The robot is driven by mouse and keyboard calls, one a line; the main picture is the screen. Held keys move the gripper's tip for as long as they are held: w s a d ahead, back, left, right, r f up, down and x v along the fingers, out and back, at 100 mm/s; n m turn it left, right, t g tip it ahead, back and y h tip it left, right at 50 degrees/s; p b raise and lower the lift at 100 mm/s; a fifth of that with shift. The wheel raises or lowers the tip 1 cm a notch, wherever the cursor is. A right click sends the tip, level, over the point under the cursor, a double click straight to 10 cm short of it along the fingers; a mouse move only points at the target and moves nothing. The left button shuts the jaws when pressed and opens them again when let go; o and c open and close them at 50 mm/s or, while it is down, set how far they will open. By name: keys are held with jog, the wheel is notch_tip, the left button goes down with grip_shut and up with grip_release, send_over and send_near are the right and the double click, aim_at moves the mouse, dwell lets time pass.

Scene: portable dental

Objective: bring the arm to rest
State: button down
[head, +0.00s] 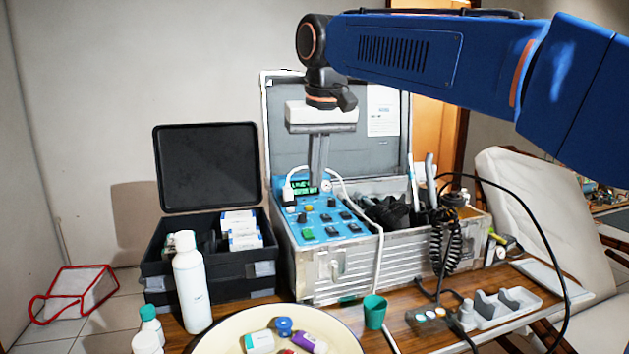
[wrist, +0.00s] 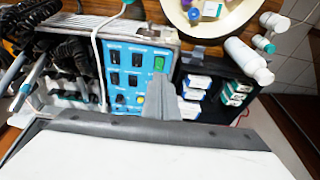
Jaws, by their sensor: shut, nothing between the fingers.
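My gripper (head: 318,160) hangs from my blue arm above the open silver dental case, pointing down with its grey fingers together and nothing between them. In the head view its tips are just over the top of the blue control panel (head: 325,222). In the wrist view my gripper (wrist: 160,88) shows in front of the blue panel (wrist: 128,72). I cannot tell the exact gap between the fingertips and the panel.
A black open case (head: 205,180) stands left of the silver case (head: 335,277). A white bottle (head: 192,285), a cream round tray (head: 215,338) with small items, and a green cup (head: 375,312) are in front. A black cable arcs at right.

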jog(key=s+d+f+m+t, duration=0.1)
jog(key=s+d+f, duration=0.75)
jog(key=d, duration=0.25)
jog(key=s+d+f+m, duration=0.1)
jog(key=s+d+f, duration=0.7)
jog(key=d+f, duration=0.25)
jog(key=s+d+f+m+t, duration=0.1)
jog(key=s+d+f, duration=0.4)
jog(key=s+f, duration=0.4)
notch_tip(320, 180, down, 3)
jog(key=shift+d+h, duration=0.2)
jog(key=shift+h, duration=0.2)
jog(key=shift+s, duration=0.1)
